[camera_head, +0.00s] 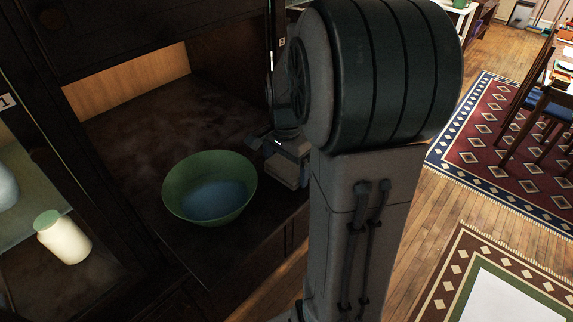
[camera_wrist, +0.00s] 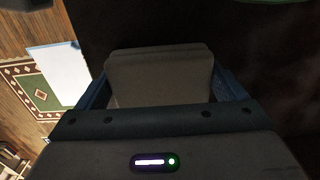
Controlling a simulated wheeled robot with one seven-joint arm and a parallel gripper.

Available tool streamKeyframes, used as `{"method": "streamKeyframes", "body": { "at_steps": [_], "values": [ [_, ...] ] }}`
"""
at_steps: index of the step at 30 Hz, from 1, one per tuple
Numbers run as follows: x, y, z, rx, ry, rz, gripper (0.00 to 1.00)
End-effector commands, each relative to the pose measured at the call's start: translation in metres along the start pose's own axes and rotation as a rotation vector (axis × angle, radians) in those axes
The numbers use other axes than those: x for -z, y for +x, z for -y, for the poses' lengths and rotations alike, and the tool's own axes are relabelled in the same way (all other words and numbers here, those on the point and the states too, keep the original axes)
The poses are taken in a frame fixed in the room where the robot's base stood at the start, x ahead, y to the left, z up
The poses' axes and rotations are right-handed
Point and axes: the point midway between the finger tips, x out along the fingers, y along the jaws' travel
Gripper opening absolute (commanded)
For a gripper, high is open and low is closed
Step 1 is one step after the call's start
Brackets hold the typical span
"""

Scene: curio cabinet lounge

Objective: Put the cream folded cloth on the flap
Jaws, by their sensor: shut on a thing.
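My gripper (camera_head: 290,152) is in the head view, left of my thick arm link, over the right part of the dark wooden flap (camera_head: 225,255). It is shut on the folded cloth (camera_head: 284,178), which looks greyish cream in this light. In the wrist view the cloth (camera_wrist: 160,78) sits between the two blue-edged fingers, with the dark flap below it. I cannot tell whether the cloth touches the flap. My arm hides the flap's right end in the head view.
A green bowl (camera_head: 178,205) with a blue inside stands on the flap, just left of my gripper. A cream jar with a green lid (camera_head: 64,240) is on a shelf at the left. Bare dark surface (camera_head: 140,125) lies behind the bowl. Patterned rugs (camera_head: 480,165) cover the floor at right.

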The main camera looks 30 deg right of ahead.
Motion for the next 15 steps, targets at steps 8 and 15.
{"method": "streamKeyframes", "body": {
  "at_steps": [8, 15],
  "values": [
    [0.0, 0.002, 0.0, 0.0, 0.0, 0.0, 1.0],
    [0.001, -0.012, 0.001, 0.003, 0.0, -0.003, 1.0]
  ]
}}
